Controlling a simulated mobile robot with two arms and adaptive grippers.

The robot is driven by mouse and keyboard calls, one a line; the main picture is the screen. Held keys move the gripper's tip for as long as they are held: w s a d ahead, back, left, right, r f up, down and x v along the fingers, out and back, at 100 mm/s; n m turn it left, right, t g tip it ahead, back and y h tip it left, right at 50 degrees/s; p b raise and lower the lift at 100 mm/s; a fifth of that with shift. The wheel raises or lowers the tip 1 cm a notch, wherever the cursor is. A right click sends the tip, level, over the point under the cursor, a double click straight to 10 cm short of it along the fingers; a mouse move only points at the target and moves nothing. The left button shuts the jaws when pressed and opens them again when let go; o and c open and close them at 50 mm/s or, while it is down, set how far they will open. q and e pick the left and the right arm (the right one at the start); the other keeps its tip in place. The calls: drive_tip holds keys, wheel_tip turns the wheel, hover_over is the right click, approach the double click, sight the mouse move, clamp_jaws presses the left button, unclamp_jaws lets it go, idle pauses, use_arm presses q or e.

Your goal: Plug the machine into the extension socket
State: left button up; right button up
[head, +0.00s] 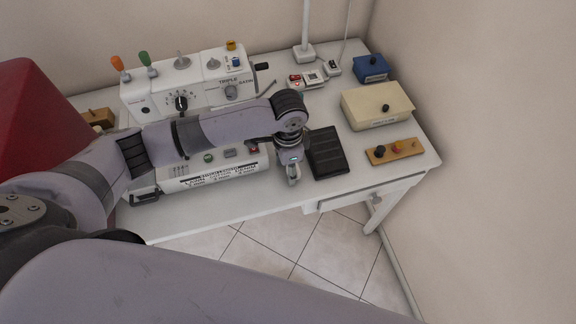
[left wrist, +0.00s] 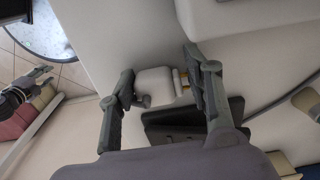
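The white sewing machine (head: 200,80) stands along the back left of the white table, partly hidden behind my left arm. A small white plug-like block (left wrist: 155,84) with brass-coloured pins shows between the fingers of my left gripper (left wrist: 160,78) in the left wrist view. The fingers are spread, one on each side of it, and do not look closed on it. In the head view my left gripper (head: 293,176) points down beside the black pedal (head: 326,153); the plug is hidden there. The white extension socket (head: 313,78) lies at the back. My right gripper (left wrist: 40,76) seems to show small at the left wrist view's edge.
A cream box (head: 377,104), a blue box (head: 370,68) and a wooden board with knobs (head: 394,151) stand at the right. A white post (head: 305,45) rises at the back. The table's front edge is close to my left gripper.

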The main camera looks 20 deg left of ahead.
use_arm(q)
drive_tip(key=o, duration=0.5)
drive_tip(key=shift+o, duration=0.2)
